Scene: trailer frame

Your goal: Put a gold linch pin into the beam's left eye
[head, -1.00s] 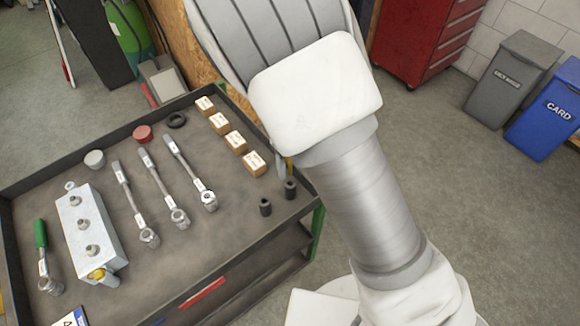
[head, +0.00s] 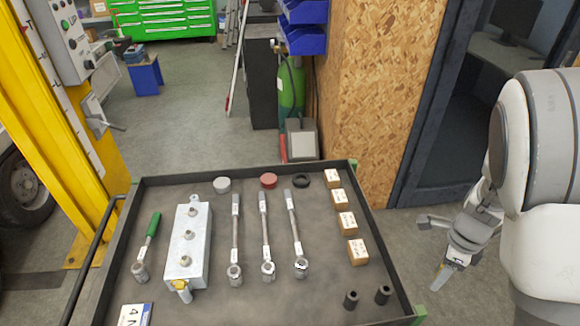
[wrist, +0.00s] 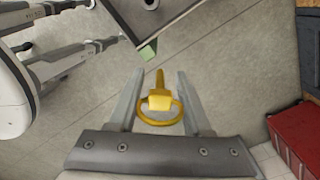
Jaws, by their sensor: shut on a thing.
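A gold linch pin (wrist: 159,103) is between the two fingers of my gripper (wrist: 158,78) in the wrist view. Its ring is toward the palm and its shank points outward past the fingertips. My gripper is shut on it.
The trolley (head: 330,293) holds a grey metal block (head: 188,250), several wrench-like tools, wooden blocks (head: 347,223) and two black sockets. A chipboard wall (head: 375,90) stands behind. A yellow post (head: 50,120) is at the left. A red cabinet (wrist: 300,120) shows in the wrist view.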

